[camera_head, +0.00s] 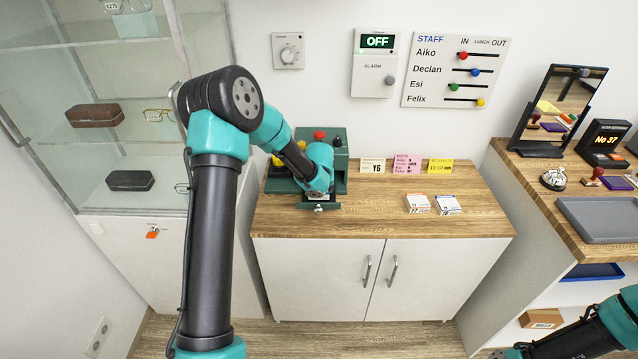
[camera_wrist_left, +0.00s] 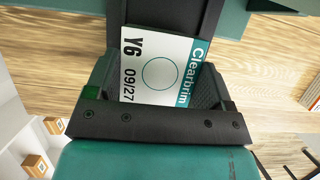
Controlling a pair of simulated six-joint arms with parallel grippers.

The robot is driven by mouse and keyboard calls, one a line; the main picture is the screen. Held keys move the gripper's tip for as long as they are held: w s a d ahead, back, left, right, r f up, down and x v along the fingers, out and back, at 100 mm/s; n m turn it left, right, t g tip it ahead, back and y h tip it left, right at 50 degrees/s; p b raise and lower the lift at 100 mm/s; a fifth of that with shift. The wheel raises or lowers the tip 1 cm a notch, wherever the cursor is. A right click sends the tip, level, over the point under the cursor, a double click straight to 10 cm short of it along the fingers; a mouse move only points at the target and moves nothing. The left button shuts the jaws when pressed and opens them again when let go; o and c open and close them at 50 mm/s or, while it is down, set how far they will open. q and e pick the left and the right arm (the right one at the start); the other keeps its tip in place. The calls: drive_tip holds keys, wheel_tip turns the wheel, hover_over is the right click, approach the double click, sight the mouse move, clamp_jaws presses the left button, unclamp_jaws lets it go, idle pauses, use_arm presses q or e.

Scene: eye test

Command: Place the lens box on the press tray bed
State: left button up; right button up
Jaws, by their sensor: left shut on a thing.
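The lens box (camera_wrist_left: 160,72) is white with a teal strip reading "Clearbrim", "Y6" and "09/27". My left gripper (camera_wrist_left: 160,85) is shut on it, its jaws at the box's two sides. In the head view this gripper (camera_head: 318,203) points down at the front of the green press (camera_head: 340,160), over its dark tray bed (camera_head: 334,204). In the left wrist view a dark strip (camera_wrist_left: 175,14) shows just beyond the box. I cannot tell whether the box touches the bed. My right gripper (camera_head: 508,354) is partly in view at the bottom right; its jaws are unclear.
Two more boxes, one orange-marked (camera_head: 417,203) and one blue-marked (camera_head: 447,205), lie on the wooden cabinet top (camera_head: 375,222). A "Y6" card (camera_head: 372,167), pink note (camera_head: 407,170) and yellow card (camera_head: 440,168) stand behind. A grey tray (camera_head: 600,220) sits on the right counter.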

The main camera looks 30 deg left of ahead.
use_arm(q)
drive_tip(key=shift+w, duration=0.15)
drive_tip(key=shift+w+a+f, duration=0.1)
drive_tip(key=shift+w+a, duration=0.35)
drive_tip(key=shift+w, duration=0.25)
drive_tip(key=shift+w+a, duration=0.4)
drive_tip(key=shift+w, duration=0.25)
drive_tip(key=shift+f, duration=0.5)
drive_tip(key=shift+f, duration=0.2)
drive_tip(key=shift+s+d+f, duration=0.1)
drive_tip(key=shift+s+f, duration=0.1)
drive_tip(key=shift+f, duration=0.4)
drive_tip(key=o, duration=0.8)
drive_tip(key=shift+s, duration=0.1)
drive_tip(key=shift+o, duration=0.4)
drive_tip(key=shift+r, duration=0.4)
drive_tip(key=v, duration=1.2)
drive_tip(key=shift+r, duration=0.4)
